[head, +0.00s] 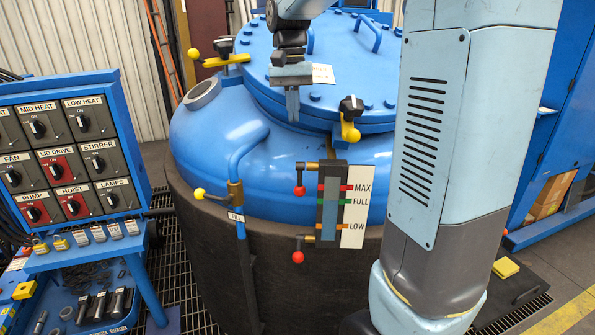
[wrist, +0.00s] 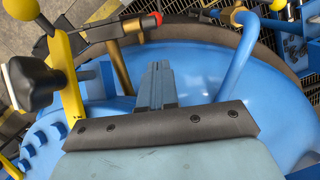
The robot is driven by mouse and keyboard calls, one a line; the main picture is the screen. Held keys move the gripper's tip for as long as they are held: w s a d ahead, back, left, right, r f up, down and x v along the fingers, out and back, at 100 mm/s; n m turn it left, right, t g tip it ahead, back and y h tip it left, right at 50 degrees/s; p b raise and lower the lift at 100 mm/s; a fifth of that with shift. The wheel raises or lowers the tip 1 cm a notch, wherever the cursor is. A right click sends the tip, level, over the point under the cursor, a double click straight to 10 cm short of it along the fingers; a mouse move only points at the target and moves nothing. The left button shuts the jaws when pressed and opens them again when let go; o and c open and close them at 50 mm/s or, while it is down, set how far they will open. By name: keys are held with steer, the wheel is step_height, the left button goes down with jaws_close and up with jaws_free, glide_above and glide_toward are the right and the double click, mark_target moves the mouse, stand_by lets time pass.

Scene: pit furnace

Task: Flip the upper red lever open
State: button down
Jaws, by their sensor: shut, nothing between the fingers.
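The upper red lever (head: 299,178) hangs downward from the brass fitting at the top of the sight gauge (head: 329,205), its round red knob at the lower end. A red tip, apparently the same knob, shows in the wrist view (wrist: 156,19), beyond my fingers. A lower red lever (head: 297,257) with a similar knob sits at the gauge's foot. My gripper (head: 292,115) is shut and empty, fingers pointing down, above the blue vessel's shoulder. In the head view it is above the upper lever, apart from it. The closed fingers also show in the wrist view (wrist: 158,72).
A yellow clamp with a black knob (head: 350,118) stands right of my gripper. A blue pipe with a brass valve and yellow-knobbed lever (head: 212,196) is left of the gauge. The blue lid (head: 345,65) is behind. A switch panel (head: 70,160) stands at left.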

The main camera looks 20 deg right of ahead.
step_height(320, 180, down, 15)
steer(key=s, duration=0.2)
stand_by(0.3)
steer(key=shift+s+f, duration=0.1)
steer(key=shift+s+f, duration=0.15)
stand_by(0.4)
step_height(320, 180, up, 14)
steer(key=w, duration=0.2)
steer(key=shift+f, duration=0.2)
steer(key=shift+s, duration=0.1)
stand_by(0.4)
